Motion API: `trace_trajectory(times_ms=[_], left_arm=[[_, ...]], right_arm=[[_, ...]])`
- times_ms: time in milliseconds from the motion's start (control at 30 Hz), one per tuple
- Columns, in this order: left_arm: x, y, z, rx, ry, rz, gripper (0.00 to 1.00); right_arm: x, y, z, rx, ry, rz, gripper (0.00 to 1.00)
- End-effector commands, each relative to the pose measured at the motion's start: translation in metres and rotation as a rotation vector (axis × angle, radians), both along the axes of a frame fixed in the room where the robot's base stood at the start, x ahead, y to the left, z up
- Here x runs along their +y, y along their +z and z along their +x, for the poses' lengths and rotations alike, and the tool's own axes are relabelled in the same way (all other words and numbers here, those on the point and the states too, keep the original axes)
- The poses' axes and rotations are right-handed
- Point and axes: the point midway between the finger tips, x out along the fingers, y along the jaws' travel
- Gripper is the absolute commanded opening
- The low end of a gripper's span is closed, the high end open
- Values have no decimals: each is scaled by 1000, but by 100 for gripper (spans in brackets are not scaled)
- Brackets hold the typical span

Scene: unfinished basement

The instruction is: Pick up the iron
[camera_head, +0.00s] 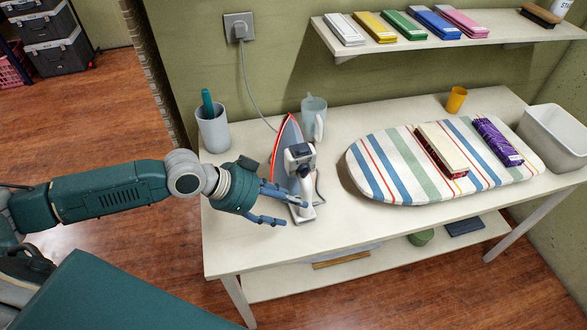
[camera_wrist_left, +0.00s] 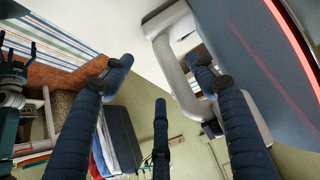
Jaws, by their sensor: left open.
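The iron (camera_head: 281,143) stands tilted up on its heel near the front left of the white table, its red-edged soleplate facing left. Its grey and white handle side faces right. My left gripper (camera_head: 288,206) reaches in from the left with its blue fingers spread, low beside the iron's heel. In the left wrist view the iron (camera_wrist_left: 251,55) fills the right side, and its pale handle loop (camera_wrist_left: 163,50) lies behind the right finger. My left gripper (camera_wrist_left: 160,78) is open there; whether a finger touches the iron I cannot tell.
A grey cup (camera_head: 213,133) with a teal item and a translucent pitcher (camera_head: 313,113) stand near the iron. A striped ironing board (camera_head: 375,165) lies to the right, bearing a box and purple pack. A cord hangs from the wall socket (camera_head: 239,27). The front table strip (camera_head: 300,238) is clear.

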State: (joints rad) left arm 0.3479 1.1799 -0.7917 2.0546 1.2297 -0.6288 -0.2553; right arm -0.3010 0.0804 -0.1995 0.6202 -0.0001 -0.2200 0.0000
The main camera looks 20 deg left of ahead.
Motion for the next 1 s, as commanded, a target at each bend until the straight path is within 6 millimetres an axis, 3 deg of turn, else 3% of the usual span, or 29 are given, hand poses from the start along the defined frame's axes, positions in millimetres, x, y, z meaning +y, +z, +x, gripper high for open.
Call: trace_trajectory(times_ms=[600, 900, 933, 1000], left_arm=[[-41, -46, 37, 1, 1, -1, 57], [-44, -53, 40, 0, 0, 2, 57], [-44, -53, 40, 0, 0, 2, 56], [-44, -53, 40, 0, 0, 2, 42]], right_arm=[[0, 24, -1, 1, 1, 0, 86], [0, 24, 0, 0, 1, 0, 86], [0, 24, 0, 0, 1, 0, 86], [0, 24, 0, 0, 1, 0, 86]])
